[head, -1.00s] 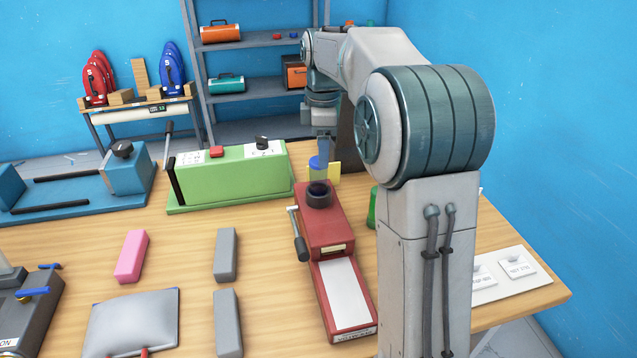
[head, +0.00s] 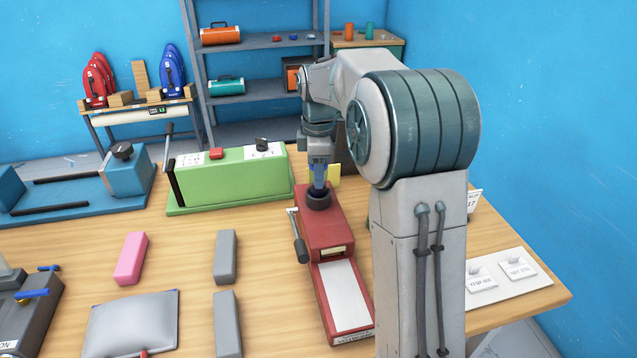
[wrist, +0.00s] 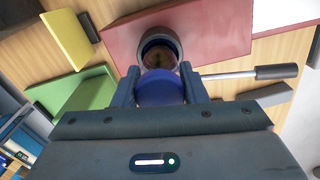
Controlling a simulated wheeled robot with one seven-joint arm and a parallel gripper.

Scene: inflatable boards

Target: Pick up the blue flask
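The blue flask (wrist: 160,88) shows in the wrist view as a rounded blue shape between the two fingers. My gripper (wrist: 161,84) appears shut on it, with a finger against each side. In the head view my gripper (head: 319,178) points down just above the dark ring (head: 319,198) on the red device (head: 322,228). The flask can hardly be made out there. In the wrist view the ring's open mouth (wrist: 161,52) lies just beyond the flask. Whether the flask touches the ring I cannot tell.
A lever handle (head: 301,250) sticks out left of the red device. A green device (head: 235,177) stands to the left, and a yellow block (wrist: 68,38) is close by. Grey bars (head: 227,255) and a pink bar (head: 131,258) lie on the table, with bare wood between.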

